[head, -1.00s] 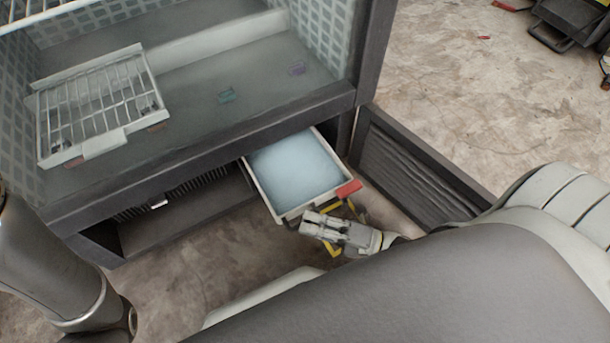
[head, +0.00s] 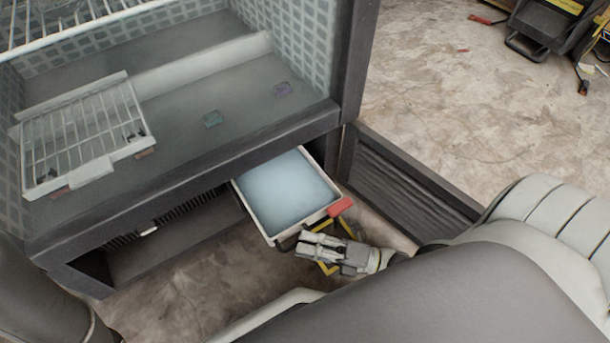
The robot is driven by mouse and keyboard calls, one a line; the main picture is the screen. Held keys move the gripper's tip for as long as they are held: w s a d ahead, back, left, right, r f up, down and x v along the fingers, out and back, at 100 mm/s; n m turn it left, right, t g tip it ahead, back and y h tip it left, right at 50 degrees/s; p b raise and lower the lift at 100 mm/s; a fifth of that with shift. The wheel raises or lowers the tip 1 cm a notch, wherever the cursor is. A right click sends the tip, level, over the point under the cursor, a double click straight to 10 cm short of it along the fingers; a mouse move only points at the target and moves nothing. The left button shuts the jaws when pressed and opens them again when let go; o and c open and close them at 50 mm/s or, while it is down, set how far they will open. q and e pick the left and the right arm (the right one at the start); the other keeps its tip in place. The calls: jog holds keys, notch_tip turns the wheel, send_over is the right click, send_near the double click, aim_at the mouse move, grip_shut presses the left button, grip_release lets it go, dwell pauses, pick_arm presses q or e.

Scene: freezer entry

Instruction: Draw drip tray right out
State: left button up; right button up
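The drip tray (head: 262,226) is a shallow pale tray holding a flat, light-blue, ice-like surface. It juts partway out of the right part of the low opening under the freezer floor. Its back end is hidden under the cabinet's front edge. A red tab (head: 340,207) sits at its front right corner. My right gripper (head: 318,246) is at the tray's front edge, just below the red tab. Yellow and dark parts show around it. Whether its fingers touch or grip the tray cannot be made out. My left gripper is out of view.
A dark louvred panel (head: 400,185) stands out right of the tray. Open floor lies beyond the panel.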

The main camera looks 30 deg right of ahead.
jog(key=v, duration=1.1)
